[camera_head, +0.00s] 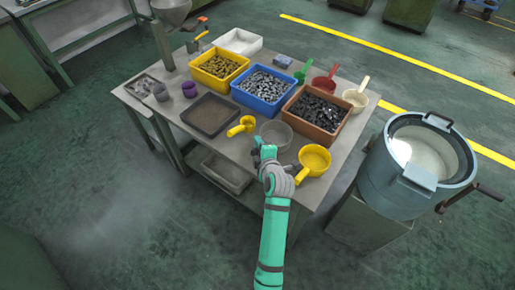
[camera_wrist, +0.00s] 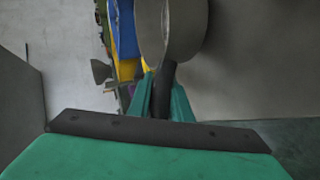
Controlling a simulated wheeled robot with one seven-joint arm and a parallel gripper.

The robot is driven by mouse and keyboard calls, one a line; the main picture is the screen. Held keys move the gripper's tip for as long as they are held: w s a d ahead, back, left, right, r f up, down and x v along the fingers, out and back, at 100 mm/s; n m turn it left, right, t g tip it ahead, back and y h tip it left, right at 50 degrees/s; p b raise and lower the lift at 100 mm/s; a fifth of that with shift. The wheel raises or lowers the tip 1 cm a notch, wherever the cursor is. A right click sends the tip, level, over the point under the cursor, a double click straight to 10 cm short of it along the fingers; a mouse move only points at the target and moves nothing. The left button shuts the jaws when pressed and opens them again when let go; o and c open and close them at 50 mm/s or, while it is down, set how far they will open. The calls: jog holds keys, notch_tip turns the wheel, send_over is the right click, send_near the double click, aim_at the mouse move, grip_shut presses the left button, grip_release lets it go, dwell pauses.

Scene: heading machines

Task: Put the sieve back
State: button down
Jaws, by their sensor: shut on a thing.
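The sieve (camera_head: 276,134) is a grey round pan with a dark handle. In the head view it shows above the front part of the workbench, beyond my gripper (camera_head: 260,153). In the wrist view the sieve's grey rim (camera_wrist: 183,30) fills the top middle, seen nearly edge-on. My gripper (camera_wrist: 162,100) is shut on its dark handle, which lies between the teal fingers. The sieve looks tilted in the wrist view. I cannot tell its exact height over the bench or whether it touches it.
A yellow pan (camera_head: 314,159) is close to the right and a yellow scoop (camera_head: 243,126) to the left. Behind stand yellow (camera_head: 219,85), blue (camera_head: 264,106) and brown (camera_head: 316,127) bins of parts. A dark tray (camera_head: 209,115) lies left. A large blue-grey drum (camera_head: 400,186) stands right.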

jog(key=shift+f, duration=0.95)
jog(key=c, duration=1.6)
grip_release()
jog(key=shift+a+f, duration=0.1)
jog(key=shift+f, duration=0.05)
